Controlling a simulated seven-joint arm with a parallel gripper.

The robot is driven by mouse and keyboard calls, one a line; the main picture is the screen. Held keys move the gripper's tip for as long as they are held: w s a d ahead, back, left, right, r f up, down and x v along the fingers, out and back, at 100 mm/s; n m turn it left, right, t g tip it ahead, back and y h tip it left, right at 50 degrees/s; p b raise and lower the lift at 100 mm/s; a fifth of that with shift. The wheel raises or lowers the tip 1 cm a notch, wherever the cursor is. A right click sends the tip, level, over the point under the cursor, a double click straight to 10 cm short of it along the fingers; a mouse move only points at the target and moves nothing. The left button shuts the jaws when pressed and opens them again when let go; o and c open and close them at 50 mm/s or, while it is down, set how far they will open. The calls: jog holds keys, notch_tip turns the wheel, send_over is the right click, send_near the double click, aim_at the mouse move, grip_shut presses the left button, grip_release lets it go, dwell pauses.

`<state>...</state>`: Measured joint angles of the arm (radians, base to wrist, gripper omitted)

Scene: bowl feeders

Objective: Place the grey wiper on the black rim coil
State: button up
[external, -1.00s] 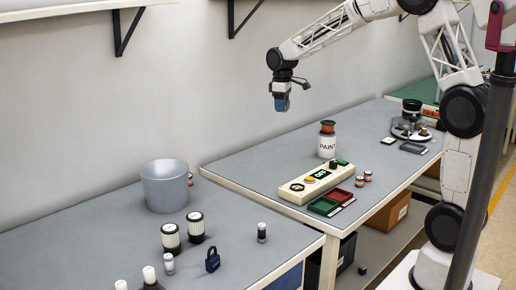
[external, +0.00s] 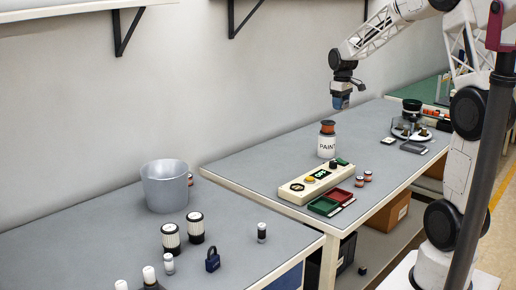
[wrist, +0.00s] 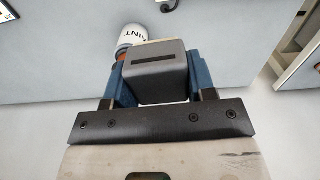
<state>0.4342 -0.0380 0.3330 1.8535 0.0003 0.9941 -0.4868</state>
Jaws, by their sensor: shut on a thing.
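My gripper (external: 341,100) has blue fingers, which also show in the wrist view (wrist: 155,85). It is shut on the grey wiper (wrist: 158,75), a grey block with a dark slot on its face, seated between the fingers. The coil that looks black-rimmed (external: 328,127), with copper-orange winding, sits on the white PAINT can (external: 327,147). My gripper is above and a little right of the coil in the external view, apart from it. In the wrist view the coil (wrist: 118,64) is partly hidden behind the left finger, beside the can (wrist: 131,37).
A cream control box (external: 316,182), green and red trays (external: 325,205) and small copper coils (external: 368,175) stand in front of the can. A round plate (external: 400,133) with small parts lies right. A grey bucket (external: 165,188) stands on the left table. The table left of the can is clear.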

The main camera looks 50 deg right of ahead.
jog(key=shift+s+d+m, duration=0.3)
jog(key=shift+s+d, duration=0.65)
jog(key=shift+s, duration=0.05)
notch_tip(320, 180, down, 5)
jog(key=shift+s+d+f, duration=0.1)
send_over(327, 122)
jog(key=shift+d+f, duration=0.1)
jog(key=shift+f, duration=0.6)
jog(key=shift+f, duration=0.1)
jog(key=shift+f, duration=1.65)
jog(key=shift+f, duration=0.15)
